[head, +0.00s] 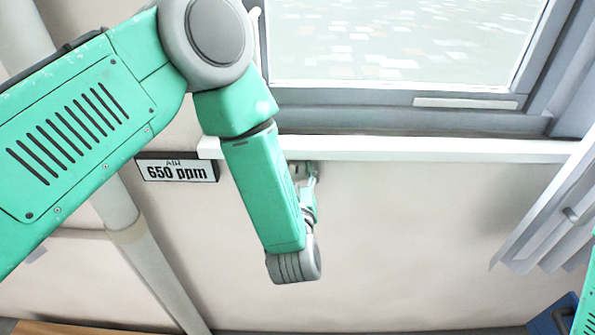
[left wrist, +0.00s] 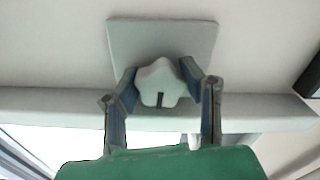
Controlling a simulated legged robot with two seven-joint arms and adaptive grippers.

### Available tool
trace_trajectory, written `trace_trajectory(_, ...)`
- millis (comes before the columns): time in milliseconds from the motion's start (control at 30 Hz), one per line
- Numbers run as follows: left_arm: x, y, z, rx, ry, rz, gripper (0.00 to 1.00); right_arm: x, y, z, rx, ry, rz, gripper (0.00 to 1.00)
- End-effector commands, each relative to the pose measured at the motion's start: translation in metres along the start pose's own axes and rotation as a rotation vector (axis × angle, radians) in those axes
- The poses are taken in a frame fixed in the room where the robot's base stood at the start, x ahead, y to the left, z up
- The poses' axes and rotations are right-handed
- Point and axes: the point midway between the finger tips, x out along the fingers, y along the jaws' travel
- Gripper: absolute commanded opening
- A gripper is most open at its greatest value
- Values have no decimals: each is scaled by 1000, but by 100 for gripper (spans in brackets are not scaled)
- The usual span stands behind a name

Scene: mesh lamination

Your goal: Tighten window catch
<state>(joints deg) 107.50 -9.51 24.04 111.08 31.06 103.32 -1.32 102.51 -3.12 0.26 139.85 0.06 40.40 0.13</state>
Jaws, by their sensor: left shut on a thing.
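The window catch shows in the left wrist view as a pale, star-shaped knob (left wrist: 158,80) with a dark slot, in front of a square grey plate (left wrist: 180,38). My left gripper (left wrist: 160,75) has one blue-grey finger on each side of the knob and is shut on it. In the head view, my left gripper (head: 312,178) is just below the white sill, largely hidden behind my green forearm. The small grey plate (head: 299,167) shows partly there, and the knob cannot be made out. My right gripper is out of view.
The window (head: 390,45) with its grey frame stands above the white sill (head: 420,149). An air sign (head: 176,170) reading 650 ppm is on the wall left of the catch. A pipe (head: 150,250) runs down at left. A pale curtain (head: 545,215) hangs at right. The wall between is clear.

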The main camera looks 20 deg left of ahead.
Motion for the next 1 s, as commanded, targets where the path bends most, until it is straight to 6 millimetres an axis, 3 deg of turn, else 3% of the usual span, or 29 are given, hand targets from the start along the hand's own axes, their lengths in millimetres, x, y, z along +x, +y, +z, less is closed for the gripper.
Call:
trace_trajectory(600,-3,-2,5,428,-16,4,6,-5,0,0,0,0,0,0)
trace_trajectory(1000,-4,-3,6,553,-19,4,6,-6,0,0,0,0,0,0)
